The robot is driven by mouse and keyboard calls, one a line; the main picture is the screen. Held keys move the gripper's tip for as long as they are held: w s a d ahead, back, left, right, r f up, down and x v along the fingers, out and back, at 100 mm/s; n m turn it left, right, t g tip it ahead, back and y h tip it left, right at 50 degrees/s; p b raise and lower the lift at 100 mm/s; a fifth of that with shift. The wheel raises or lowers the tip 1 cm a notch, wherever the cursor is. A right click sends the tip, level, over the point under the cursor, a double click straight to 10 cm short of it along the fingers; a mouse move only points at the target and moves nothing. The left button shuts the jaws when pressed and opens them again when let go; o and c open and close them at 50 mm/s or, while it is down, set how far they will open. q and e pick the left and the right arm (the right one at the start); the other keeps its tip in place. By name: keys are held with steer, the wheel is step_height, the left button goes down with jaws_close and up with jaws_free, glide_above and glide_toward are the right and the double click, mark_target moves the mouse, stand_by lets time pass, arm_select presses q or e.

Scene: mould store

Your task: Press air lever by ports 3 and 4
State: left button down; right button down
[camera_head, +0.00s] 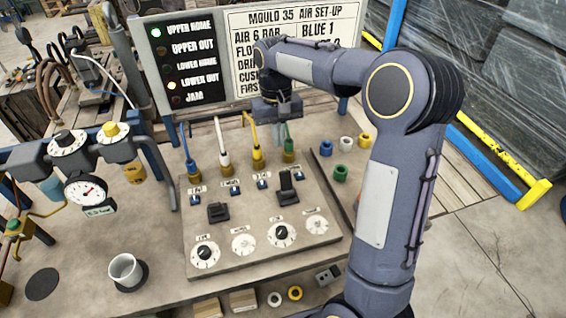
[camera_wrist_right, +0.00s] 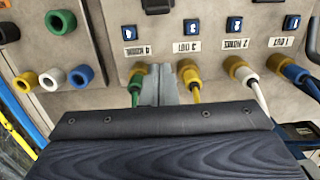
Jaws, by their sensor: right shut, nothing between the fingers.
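The air panel (camera_head: 250,255) carries a row of ports with blue, white, yellow and green hoses, left to right in the head view. The black lever by ports 3 and 4 (camera_head: 288,186) stands below the yellow and green hoses, looking more upright than the other black lever (camera_head: 217,212). My right gripper (camera_head: 279,136) is shut and empty, behind the lever by the green hose. In the right wrist view, its fingertips (camera_wrist_right: 168,85) are between the green (camera_wrist_right: 138,76) and yellow (camera_wrist_right: 188,73) hose fittings; contact is unclear. Only lever edges show there. My left gripper is not in view.
A status board (camera_head: 183,65) and a set-up sign (camera_head: 290,20) stand behind the panel. Loose coloured rings (camera_head: 341,173) lie on a plate at right. A white cup (camera_head: 125,270) and a pressure gauge (camera_head: 87,190) are at left. Dials (camera_head: 281,234) line the panel's front.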

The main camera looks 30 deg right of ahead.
mark_target(286, 184)
steer(key=f, duration=0.7)
steer(key=shift+s+f, duration=0.25)
steer(key=shift+s, duration=0.1)
steer(key=s+r, duration=0.1)
steer(key=s+a+r+p, duration=0.1)
steer(key=s, duration=0.1)
steer(key=shift+s, duration=0.2)
